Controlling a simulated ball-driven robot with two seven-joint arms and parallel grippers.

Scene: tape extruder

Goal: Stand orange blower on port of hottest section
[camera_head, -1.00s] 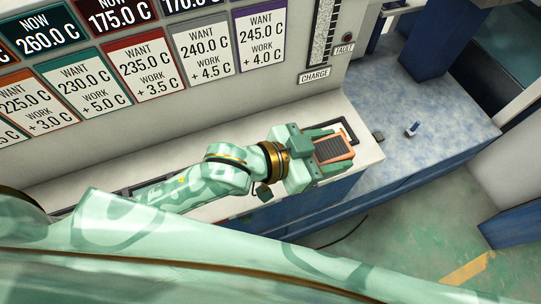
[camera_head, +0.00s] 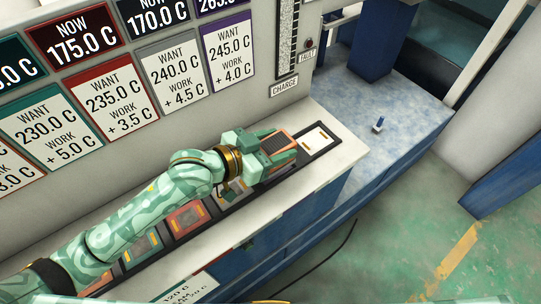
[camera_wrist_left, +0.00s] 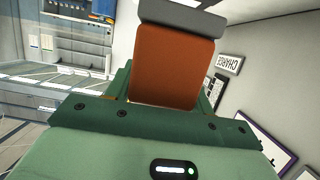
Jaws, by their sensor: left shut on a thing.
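My left gripper (camera_head: 270,152) is shut on the orange blower (camera_head: 276,143), which has a dark ribbed face. It holds the blower over the right part of the row of ports on the pale ledge. In the left wrist view the blower (camera_wrist_left: 172,70) shows as an orange block with a grey end. Ports with teal (camera_head: 140,248), red (camera_head: 186,220) and grey (camera_head: 234,190) surrounds show left of the gripper. A pale plate in a black frame (camera_head: 319,138) lies to its right. The gripper hides what is directly below. My right gripper is out of view.
WANT cards below include 245.0 C (camera_head: 229,48).

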